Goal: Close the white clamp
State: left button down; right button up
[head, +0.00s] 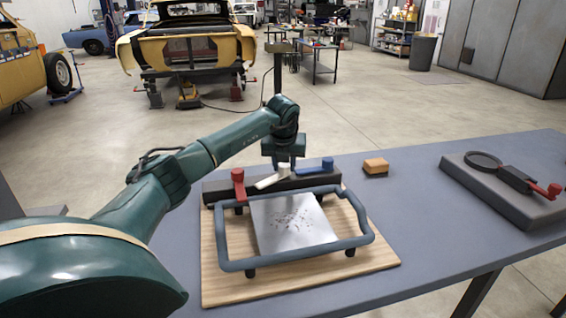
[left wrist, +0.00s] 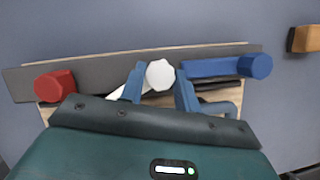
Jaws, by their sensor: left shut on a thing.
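The white clamp (head: 268,182) is on a dark bar (head: 218,191) at the back of a wooden board. Its lever slants between the red clamp (head: 238,180) and the blue clamp (head: 316,168). My left gripper (head: 284,165) reaches down from above onto the lever's knob end. In the left wrist view the round white knob (left wrist: 160,74) sits between the two blue fingers, which are shut on it. The lever runs from the knob toward the lower left, partly hidden behind a finger. My right gripper is not in view.
A blue-grey tube frame (head: 300,258) surrounds a speckled metal plate (head: 290,225) on the wooden board (head: 225,290). A tan block (head: 375,166) lies right of the board. A grey block (head: 500,190) with a ring and red-knobbed handle stands farther right. The table (head: 430,230) between is clear.

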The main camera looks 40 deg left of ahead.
pick_arm(q)
jog(key=shift+w+r+n+y+p, duration=0.1)
jog(key=shift+r+n+y+p, duration=0.2)
jog(key=shift+n, duration=0.6)
jog(key=shift+d+f+n+g+p, duration=0.15)
jog(key=shift+n+g+p, duration=0.2)
jog(key=shift+n, duration=0.65)
jog(key=n+g+y, duration=0.1)
jog(key=n, duration=0.1)
jog(key=shift+w+n, duration=0.1)
jog(key=shift+n, duration=0.2)
jog(key=n+g, duration=0.1)
jog(key=n, duration=0.1)
jog(key=shift+n, duration=0.3)
jog(key=shift+w+n+g, duration=0.15)
jog(key=shift+n+g, duration=0.5)
jog(key=shift+n, duration=1.15)
jog(key=c, duration=1)
grip_release()
jog(key=shift+f, duration=0.1)
